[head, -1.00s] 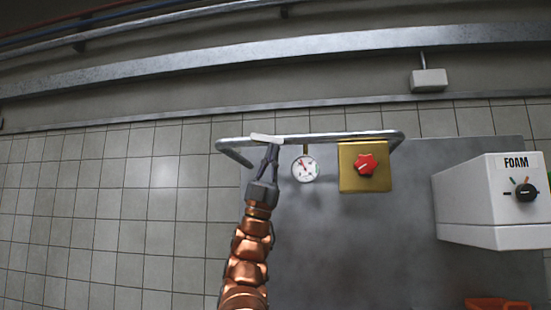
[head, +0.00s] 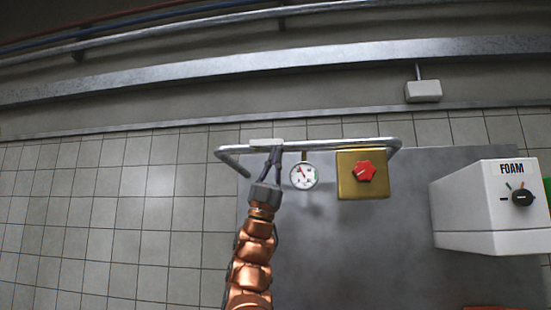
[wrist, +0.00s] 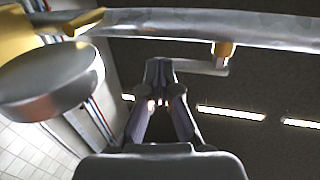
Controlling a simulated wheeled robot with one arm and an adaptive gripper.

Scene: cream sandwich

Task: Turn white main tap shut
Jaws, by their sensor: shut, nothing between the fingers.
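The white main tap (head: 258,142) shows in the head view as a short white lever lying nearly along the metal pipe (head: 340,140). My gripper (head: 272,152) is just below the lever in the head view. In the wrist view my fingertips (wrist: 159,66) are together and overlap the lever's outer part. They hide some of it, and I cannot tell whether they touch it. The gripper is shut with nothing between the fingers.
A round dial gauge (head: 304,176) hangs right of my gripper. Beyond it is a brass box (head: 375,188) with a red knob (head: 364,172). A white FOAM unit (head: 475,215) stands at the right. The tiled wall to the left is clear.

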